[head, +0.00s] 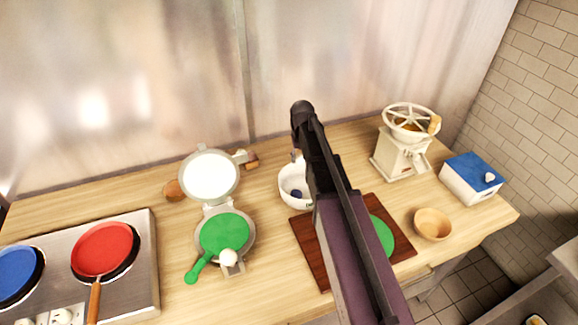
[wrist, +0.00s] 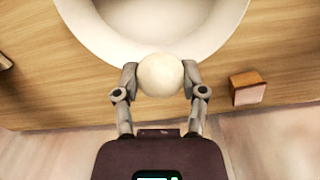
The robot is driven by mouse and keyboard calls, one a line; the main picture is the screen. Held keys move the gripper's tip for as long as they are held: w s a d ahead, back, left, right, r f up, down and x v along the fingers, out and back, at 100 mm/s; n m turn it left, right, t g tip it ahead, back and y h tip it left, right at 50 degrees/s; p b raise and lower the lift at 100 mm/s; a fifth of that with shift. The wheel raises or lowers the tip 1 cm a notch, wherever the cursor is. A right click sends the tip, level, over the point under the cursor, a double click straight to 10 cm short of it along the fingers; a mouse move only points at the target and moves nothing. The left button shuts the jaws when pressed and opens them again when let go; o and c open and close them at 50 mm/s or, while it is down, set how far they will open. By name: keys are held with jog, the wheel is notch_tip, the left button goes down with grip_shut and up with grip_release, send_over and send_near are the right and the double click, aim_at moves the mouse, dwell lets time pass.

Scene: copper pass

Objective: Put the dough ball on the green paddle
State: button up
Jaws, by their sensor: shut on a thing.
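In the wrist view my gripper (wrist: 160,78) is shut on a pale cream dough ball (wrist: 160,74). The ball is held between the two fingertips, at the near rim of a white bowl (wrist: 85,28); I cannot tell its height. In the head view the white bowl (head: 286,188) stands behind my arm, which hides the ball and most of the gripper. A green paddle (head: 222,234) with a handle at lower left lies on the open press's lower plate. A white ball-shaped thing (head: 228,257), perhaps a knob, is at its front edge.
The press lid (head: 209,175) stands open. A red pan (head: 103,248) and blue pan (head: 16,271) sit on the hob at left. A green disc (head: 382,236) lies on a brown board (head: 309,247), partly behind my arm. A grinder (head: 401,155), wooden bowl (head: 433,224) and blue-lidded box (head: 470,181) stand right.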

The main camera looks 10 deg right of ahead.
aim_at(301, 162)
jog(key=shift+r+p, duration=2.75)
jog(key=shift+r, duration=0.05)
jog(key=shift+s+f, duration=0.1)
jog(key=shift+s, duration=0.05)
